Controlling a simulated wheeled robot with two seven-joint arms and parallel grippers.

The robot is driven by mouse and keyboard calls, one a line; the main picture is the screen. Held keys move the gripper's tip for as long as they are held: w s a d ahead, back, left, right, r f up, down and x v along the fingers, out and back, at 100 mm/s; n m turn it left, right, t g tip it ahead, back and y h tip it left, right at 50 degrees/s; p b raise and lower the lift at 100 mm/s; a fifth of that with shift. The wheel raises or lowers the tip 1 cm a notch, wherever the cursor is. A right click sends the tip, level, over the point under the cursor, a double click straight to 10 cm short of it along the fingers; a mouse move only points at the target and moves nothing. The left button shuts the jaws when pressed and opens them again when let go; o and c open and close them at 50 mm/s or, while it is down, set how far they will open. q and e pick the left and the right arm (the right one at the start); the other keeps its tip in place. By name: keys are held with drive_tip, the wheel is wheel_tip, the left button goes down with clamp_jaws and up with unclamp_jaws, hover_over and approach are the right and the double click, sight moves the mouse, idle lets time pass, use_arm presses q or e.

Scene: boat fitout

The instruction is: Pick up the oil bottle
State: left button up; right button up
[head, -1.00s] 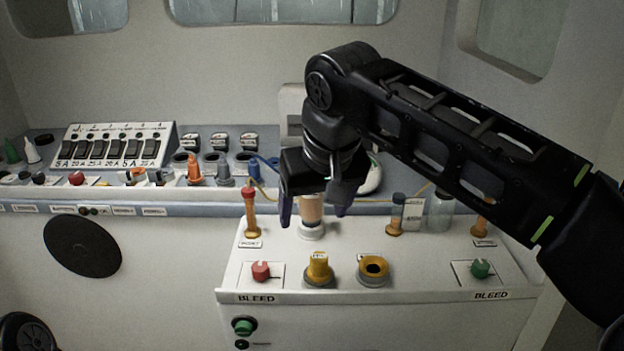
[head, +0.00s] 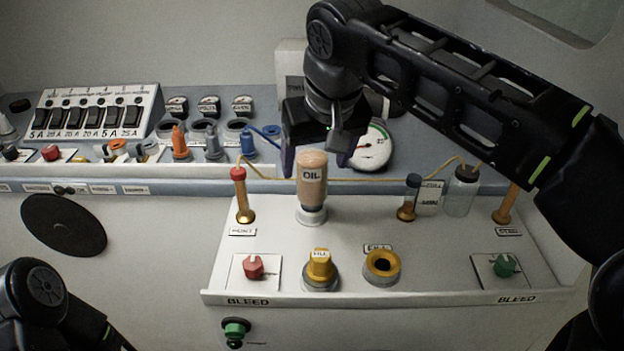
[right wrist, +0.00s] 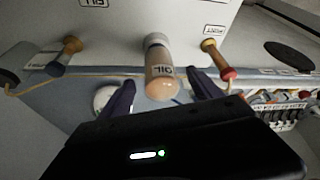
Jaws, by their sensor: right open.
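My right gripper (head: 318,165) is open, just behind and above the bottle in the head view. In the right wrist view the bottle (right wrist: 161,80) shows between and beyond the two fingers (right wrist: 160,90), with no clear contact. My left arm shows at the lower left of the head view, but its gripper is out of sight.
On the console, a red-capped tube (head: 240,195) stands left of the bottle and a dark-capped vial (head: 409,197) right of it. A glass jar (head: 461,192) is farther right. A gauge (head: 373,146) is behind.

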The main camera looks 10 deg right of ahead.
sight(312, 178)
drive_tip(key=shift+w+f, duration=0.2)
drive_tip(key=shift+f, duration=0.25)
drive_tip(key=p+x, duration=0.1)
drive_tip(key=x, duration=0.4)
drive_tip(key=shift+w+f, duration=0.1)
drive_tip(key=shift+c, duration=0.4)
clamp_jaws()
idle(0.6)
